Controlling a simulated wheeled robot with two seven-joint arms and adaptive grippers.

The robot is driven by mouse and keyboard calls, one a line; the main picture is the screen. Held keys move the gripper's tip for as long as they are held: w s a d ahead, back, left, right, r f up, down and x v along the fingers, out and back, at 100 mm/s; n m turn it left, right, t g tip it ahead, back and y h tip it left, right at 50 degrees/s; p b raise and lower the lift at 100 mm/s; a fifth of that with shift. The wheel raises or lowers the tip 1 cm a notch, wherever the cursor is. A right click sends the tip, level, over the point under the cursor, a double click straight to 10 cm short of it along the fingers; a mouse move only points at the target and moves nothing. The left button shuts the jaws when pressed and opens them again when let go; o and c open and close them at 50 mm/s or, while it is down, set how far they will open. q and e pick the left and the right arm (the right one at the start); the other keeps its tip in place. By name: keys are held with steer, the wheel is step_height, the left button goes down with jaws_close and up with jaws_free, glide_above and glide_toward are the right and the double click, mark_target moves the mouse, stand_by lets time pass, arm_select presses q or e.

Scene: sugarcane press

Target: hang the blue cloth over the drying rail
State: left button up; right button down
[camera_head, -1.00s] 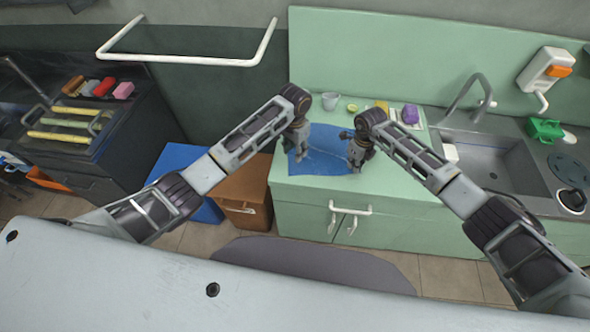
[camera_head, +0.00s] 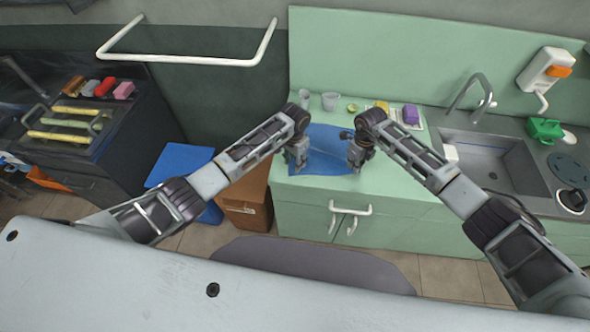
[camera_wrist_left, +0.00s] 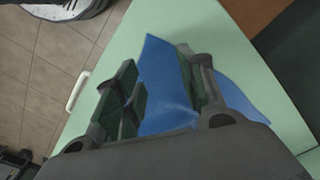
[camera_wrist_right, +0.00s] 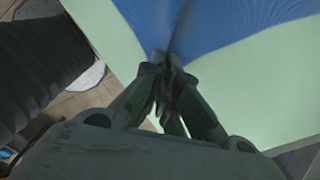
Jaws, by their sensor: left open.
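The blue cloth (camera_head: 328,150) lies on the green counter, with a raised crease near its middle. My left gripper (camera_head: 298,164) is at the cloth's left part; in the left wrist view its fingers (camera_wrist_left: 160,85) are apart, with cloth showing between them. My right gripper (camera_head: 355,163) is at the cloth's right part; in the right wrist view its fingers (camera_wrist_right: 165,85) are shut on the cloth's edge, and folds run into the pinch. The white drying rail (camera_head: 185,60) is on the wall at upper left, empty and away from both grippers.
Two cups (camera_head: 330,101), a purple block (camera_head: 410,114) and small items stand behind the cloth. A sink (camera_head: 490,160) is at right. A brown cabinet (camera_head: 246,198) and a blue box (camera_head: 180,163) stand left of the counter. A dark unit holds coloured items at far left.

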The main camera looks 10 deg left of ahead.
arm_select(q)
steer(key=shift+f, duration=1.65)
steer(key=shift+c, duration=0.2)
steer(key=shift+s, duration=0.1)
jaws_close()
steer(key=shift+r, duration=2.5)
